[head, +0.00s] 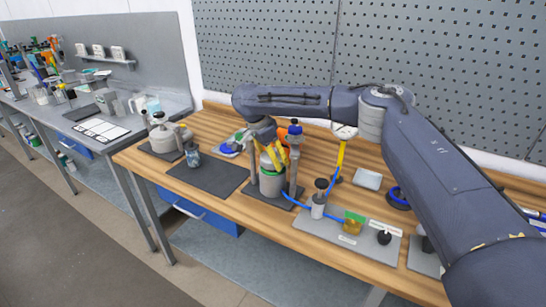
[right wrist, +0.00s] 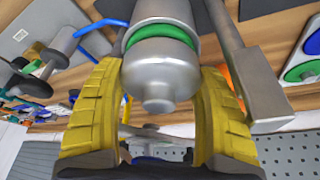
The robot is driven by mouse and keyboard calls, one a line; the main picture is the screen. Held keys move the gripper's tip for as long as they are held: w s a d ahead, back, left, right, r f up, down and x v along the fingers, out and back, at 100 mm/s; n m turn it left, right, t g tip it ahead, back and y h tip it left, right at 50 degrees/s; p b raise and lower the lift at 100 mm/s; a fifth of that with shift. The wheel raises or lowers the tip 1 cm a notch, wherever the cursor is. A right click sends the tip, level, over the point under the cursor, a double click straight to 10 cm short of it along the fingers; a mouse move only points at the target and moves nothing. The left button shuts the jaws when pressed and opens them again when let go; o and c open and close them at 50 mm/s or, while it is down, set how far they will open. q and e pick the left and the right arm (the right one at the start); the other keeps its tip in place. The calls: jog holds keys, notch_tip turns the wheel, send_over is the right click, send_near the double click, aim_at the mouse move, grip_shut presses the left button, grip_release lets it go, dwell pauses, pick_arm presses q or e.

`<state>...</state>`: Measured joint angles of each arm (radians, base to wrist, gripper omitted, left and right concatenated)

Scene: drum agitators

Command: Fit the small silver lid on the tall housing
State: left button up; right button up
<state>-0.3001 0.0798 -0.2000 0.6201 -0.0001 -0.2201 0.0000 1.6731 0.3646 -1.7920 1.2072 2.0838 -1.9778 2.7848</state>
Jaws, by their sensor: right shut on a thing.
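The tall housing (head: 270,187) is a grey cylinder with a green ring, standing on a dark base on the wooden bench. It also shows in the right wrist view (right wrist: 162,10), upside down. The small silver lid (right wrist: 160,72) has a stepped knob and lies against the green ring, in line with the housing. I cannot tell whether it is fully seated. My right gripper (right wrist: 158,82) has its yellow fingers shut on the lid, one on each side. In the head view the gripper (head: 272,156) is at the housing's top and partly hides the lid. My left gripper is not in view.
A grey post (head: 294,170) stands close right of the housing. A grey plate (head: 325,235) with fittings and a blue hose lies to the right. A dark mat (head: 205,178) to the left is mostly bare. A grey pot (head: 163,140) stands further left. A pegboard (head: 270,45) rises behind.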

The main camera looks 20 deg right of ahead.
jog(key=shift+f, duration=0.5)
dwell(0.7)
dwell(0.3)
jog(key=o, duration=1.7)
jog(key=v, duration=1.2)
jog(key=shift+s, duration=0.1)
jog(key=shift+f, duration=0.1)
